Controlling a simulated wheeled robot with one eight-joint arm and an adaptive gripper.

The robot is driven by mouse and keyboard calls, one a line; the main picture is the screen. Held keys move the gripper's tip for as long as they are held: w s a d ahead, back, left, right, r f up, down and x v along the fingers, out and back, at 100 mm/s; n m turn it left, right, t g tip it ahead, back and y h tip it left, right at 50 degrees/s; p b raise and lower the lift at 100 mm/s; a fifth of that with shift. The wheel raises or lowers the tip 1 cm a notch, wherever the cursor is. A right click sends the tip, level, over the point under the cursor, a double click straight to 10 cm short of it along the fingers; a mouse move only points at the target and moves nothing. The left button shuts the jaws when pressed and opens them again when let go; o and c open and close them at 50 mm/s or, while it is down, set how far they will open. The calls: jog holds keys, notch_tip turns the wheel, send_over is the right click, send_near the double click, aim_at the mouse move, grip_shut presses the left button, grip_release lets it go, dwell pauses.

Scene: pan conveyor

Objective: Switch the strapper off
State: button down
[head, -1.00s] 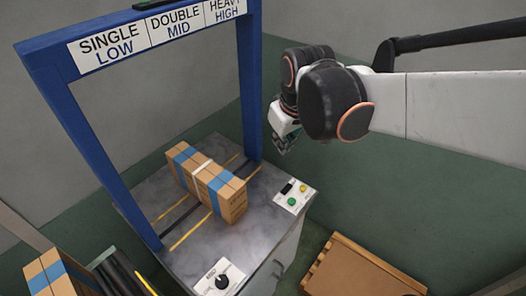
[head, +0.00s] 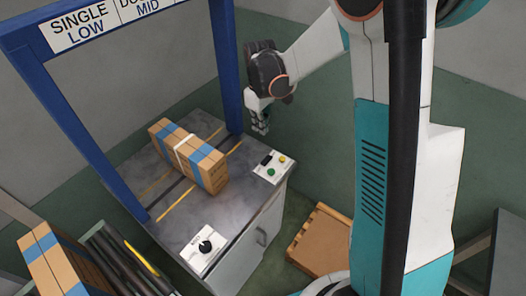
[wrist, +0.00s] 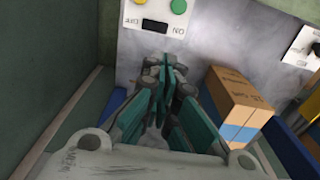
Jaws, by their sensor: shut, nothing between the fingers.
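The strapper is a grey-topped table with a blue arch (head: 228,75). Its control panel (head: 262,173) is a white plate at the table's right corner. The panel carries a black rocker switch (head: 266,160), a green button (head: 271,172) and a yellow button (head: 282,159). In the wrist view the rocker switch (wrist: 155,26) lies between ON and OFF labels, with the green button (wrist: 177,6) above it; which side is pressed I cannot tell. My gripper (head: 261,129) is shut and empty, above and beyond the panel, apart from it. Its fingers (wrist: 165,75) point toward the switch.
A cardboard box (head: 190,155) with blue bands and a white strap stands under the arch. A black knob (head: 205,246) sits on a second plate at the front. A brown pallet-like box (head: 318,245) is on the floor right of the strapper. More boxes (head: 48,262) stand front left.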

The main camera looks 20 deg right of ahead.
aim_at(267, 160)
jog(key=shift+d+f, duration=0.1)
jog(key=shift+f, duration=0.45)
notch_tip(267, 160, down, 13)
jog(key=b, duration=0.5)
jog(key=shift+w+f, duration=0.1)
jog(key=shift+f, duration=0.4)
jog(key=shift+f+b, duration=0.45)
jog(key=shift+b, duration=0.1)
jog(key=shift+r, duration=0.1)
